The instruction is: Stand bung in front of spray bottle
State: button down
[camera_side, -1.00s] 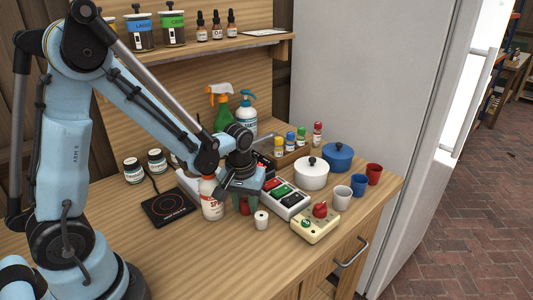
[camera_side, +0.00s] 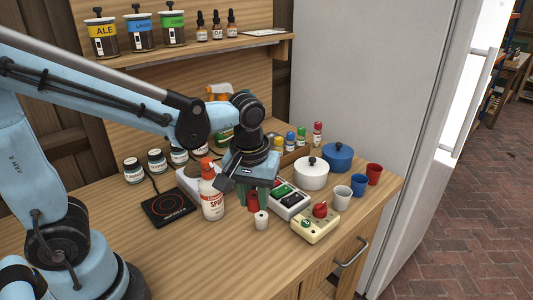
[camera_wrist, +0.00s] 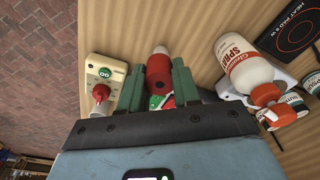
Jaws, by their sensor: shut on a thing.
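My gripper (camera_side: 253,194) is shut on a red tapered piece, apparently the bung (camera_side: 253,203). The white spray bottle (camera_side: 212,198) with a red head stands upright on the table, just left of the gripper in the side view. The spray bottle (camera_wrist: 243,63) is right of the fingers in the wrist view.
A cream box with a red knob (camera_side: 316,224) and a grey switch case (camera_side: 290,201) lie to the right. A heat pad (camera_side: 168,205) lies left of the bottle. The front table strip is clear.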

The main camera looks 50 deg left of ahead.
jog(key=s+d+r, duration=0.2)
jog(key=s+d, duration=0.8)
jog(key=d, duration=0.3)
send_over(266, 256)
jog(key=f, duration=0.7)
jog(key=shift+s+d, duration=0.2)
jog(key=shift+s, duration=0.05)
jog(key=shift+f, duration=2.05)
jog(key=shift+f, duration=0.1)
jog(key=c, duration=0.8)
grip_release()
